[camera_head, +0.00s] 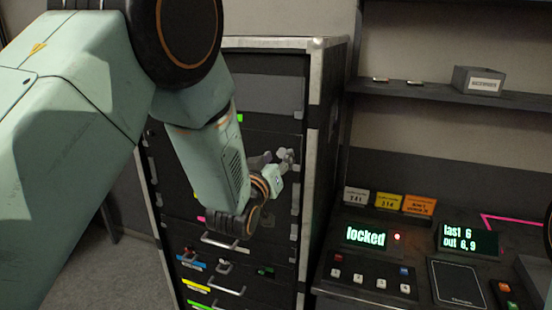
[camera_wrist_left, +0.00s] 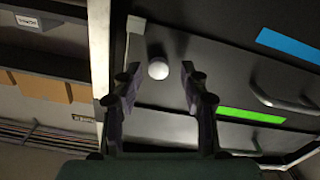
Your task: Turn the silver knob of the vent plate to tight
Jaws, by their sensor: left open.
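A round silver knob (camera_wrist_left: 158,69) sits on a dark panel (camera_wrist_left: 215,58) of the rack in the left wrist view. I cannot tell any vent slots on this panel or read the knob's turn position. My left gripper (camera_wrist_left: 159,82) is open, with one finger on each side of the knob in the picture and no visible contact. In the head view my left gripper (camera_head: 285,159) is at the rack's front near its right edge, and the knob cannot be made out there. My right gripper is not in view.
The black rack (camera_head: 325,80) has pull handles (camera_head: 226,243) and coloured labels below my left gripper. To its right is a console with a display (camera_head: 366,237) reading "locked". A shelf (camera_head: 450,94) with a small box (camera_head: 478,80) hangs above the console.

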